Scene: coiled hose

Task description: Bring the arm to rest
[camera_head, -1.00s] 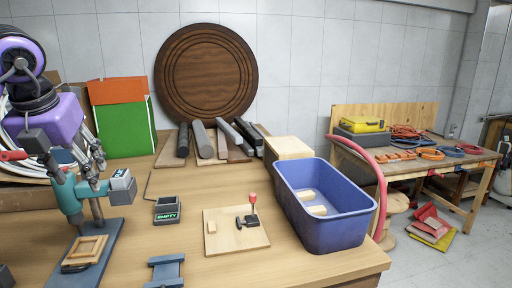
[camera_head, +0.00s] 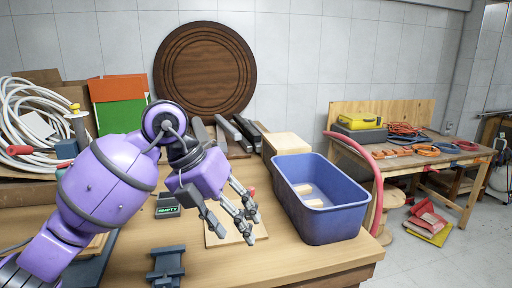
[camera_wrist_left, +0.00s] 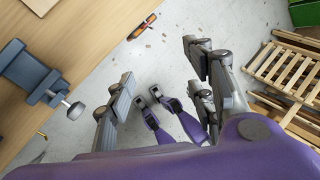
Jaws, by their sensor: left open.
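My left arm reaches in from the left of the head view, over the wooden workbench (camera_head: 290,265). Its left gripper (camera_head: 236,228) has its fingers spread and nothing between them. It hangs in front of the light wooden board (camera_head: 258,232) and hides most of it. The blue bin (camera_head: 330,225) is just right of the gripper, apart from it in the picture. In the left wrist view the open left gripper (camera_wrist_left: 160,75) shows grey floor behind its empty fingers.
A small display box (camera_head: 167,207) reading EMPTY and a blue-grey fixture (camera_head: 166,265) sit near the arm. Grey bars (camera_head: 232,135) lie at the back. A coiled white hose (camera_head: 30,125) is at the far left. Wooden pallets (camera_wrist_left: 285,70) stand on the floor.

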